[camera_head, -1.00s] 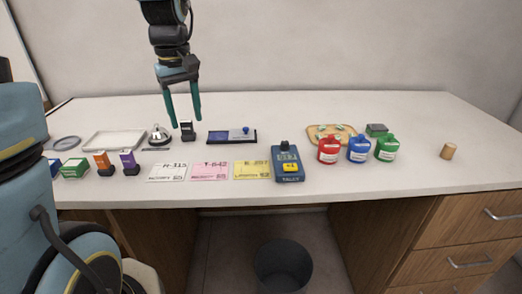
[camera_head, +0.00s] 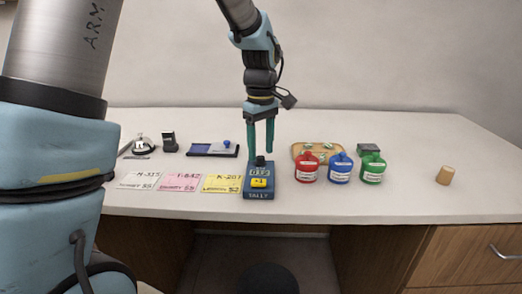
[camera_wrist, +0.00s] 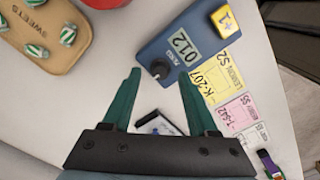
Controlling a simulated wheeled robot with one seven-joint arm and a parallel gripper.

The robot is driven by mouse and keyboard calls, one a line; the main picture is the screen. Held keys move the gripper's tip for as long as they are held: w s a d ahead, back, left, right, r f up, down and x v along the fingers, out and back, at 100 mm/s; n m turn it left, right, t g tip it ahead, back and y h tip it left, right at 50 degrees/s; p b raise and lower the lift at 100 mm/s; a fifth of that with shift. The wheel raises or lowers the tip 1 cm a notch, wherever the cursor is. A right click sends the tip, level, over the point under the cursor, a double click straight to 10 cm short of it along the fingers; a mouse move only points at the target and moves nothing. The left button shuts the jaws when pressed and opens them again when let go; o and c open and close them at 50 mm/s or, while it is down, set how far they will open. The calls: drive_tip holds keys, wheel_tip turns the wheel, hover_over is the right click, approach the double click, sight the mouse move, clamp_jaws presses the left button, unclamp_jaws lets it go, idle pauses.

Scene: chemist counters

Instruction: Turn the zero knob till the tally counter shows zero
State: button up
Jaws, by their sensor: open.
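The blue tally counter (camera_head: 259,190) lies on the counter top, with a yellow +1 button (camera_head: 259,183) on it. It also shows in the wrist view (camera_wrist: 183,48), where its display (camera_wrist: 184,47) appears to read 012. The black zero knob (camera_head: 260,161) stands at the counter's far end; in the wrist view the knob (camera_wrist: 159,69) is just beyond the fingertips. My gripper (camera_head: 260,150) points down above and slightly behind the knob. Its two green fingers are open and apart, with nothing between them in the wrist view (camera_wrist: 158,78).
Red (camera_head: 306,168), blue (camera_head: 340,169) and green (camera_head: 373,169) jars stand to the right, before a wooden sweets tray (camera_head: 299,150). White, pink (camera_head: 181,183) and yellow (camera_head: 221,184) cards lie left. A blue pad (camera_head: 208,149) is behind them. A cork (camera_head: 445,176) stands far right.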

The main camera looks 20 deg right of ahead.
drive_tip(key=shift+f, duration=0.7)
clamp_jaws()
